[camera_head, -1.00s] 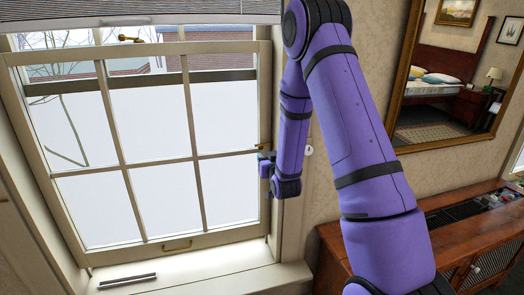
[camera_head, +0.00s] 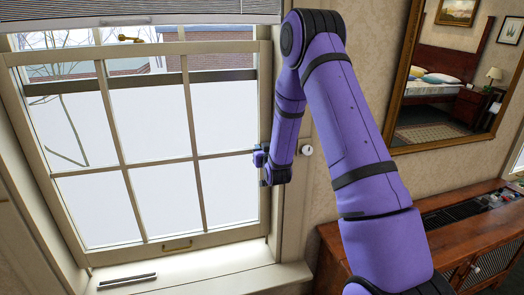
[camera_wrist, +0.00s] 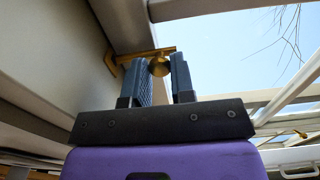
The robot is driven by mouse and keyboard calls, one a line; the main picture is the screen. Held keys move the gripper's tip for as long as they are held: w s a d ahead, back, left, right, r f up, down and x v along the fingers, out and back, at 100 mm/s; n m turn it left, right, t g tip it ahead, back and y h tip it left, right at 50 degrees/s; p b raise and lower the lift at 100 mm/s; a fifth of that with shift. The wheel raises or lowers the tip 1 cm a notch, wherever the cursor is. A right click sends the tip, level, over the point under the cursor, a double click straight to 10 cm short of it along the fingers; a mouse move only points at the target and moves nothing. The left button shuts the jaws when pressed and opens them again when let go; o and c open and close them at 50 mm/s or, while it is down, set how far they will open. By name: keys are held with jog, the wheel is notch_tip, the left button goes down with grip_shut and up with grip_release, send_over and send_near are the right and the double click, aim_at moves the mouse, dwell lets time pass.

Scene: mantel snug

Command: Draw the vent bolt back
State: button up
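The vent bolt (camera_wrist: 160,66) is a brass bar with a round knob on the window's pale frame. In the wrist view its knob shows between the two blue-grey fingertips of my gripper (camera_wrist: 162,72). The fingers stand a knob's width apart, one on each side. I cannot tell whether both touch the knob. In the head view my gripper (camera_head: 260,160) is at the right stile of the window sash (camera_head: 195,160), at mid height, and hides most of the bolt there.
A brass latch (camera_head: 130,39) sits at the top of the window, with a brass pull (camera_head: 177,247) on the lower rail. A dark slotted strip (camera_head: 127,281) lies on the sill. A wooden cabinet (camera_head: 450,240) and a framed mirror (camera_head: 397,75) are at right.

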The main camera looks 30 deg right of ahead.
grip_shut()
jog(key=shift+w+a, duration=0.25)
jog(key=shift+a, duration=0.7)
jog(key=o, duration=0.7)
grip_release()
jog(key=shift+a, duration=0.1)
jog(key=v, duration=1)
jog(key=shift+s, duration=0.4)
